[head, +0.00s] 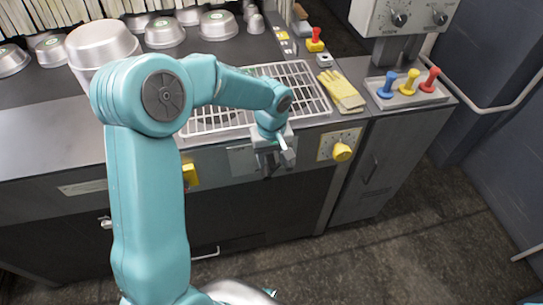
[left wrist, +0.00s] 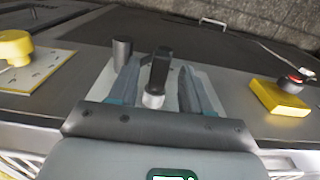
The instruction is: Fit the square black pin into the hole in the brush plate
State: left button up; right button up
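My left gripper (head: 272,160) is at the front face of the counter, over a pale plate (head: 242,160). In the left wrist view the fingers of my left gripper (left wrist: 158,88) stand apart, one on each side of a dark upright piece (left wrist: 160,68) with a whitish collar at its base. Gaps show between this piece and both fingers. The pale plate (left wrist: 189,78) lies behind the fingers. I cannot tell which dark piece is the square pin, and no hole is visible. My right gripper is out of view.
A yellow knob (head: 342,152) on a panel is right of the gripper; a yellow block with a red button (left wrist: 280,98) is on the other side. A wire rack (head: 300,85), yellow gloves (head: 342,90) and metal pans (head: 164,32) are on the counter.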

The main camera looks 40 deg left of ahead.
pick_arm(q)
jog(key=shift+r, duration=0.1)
notch_tip(320, 180, up, 16)
jog(key=shift+p, duration=0.35)
dwell(0.5)
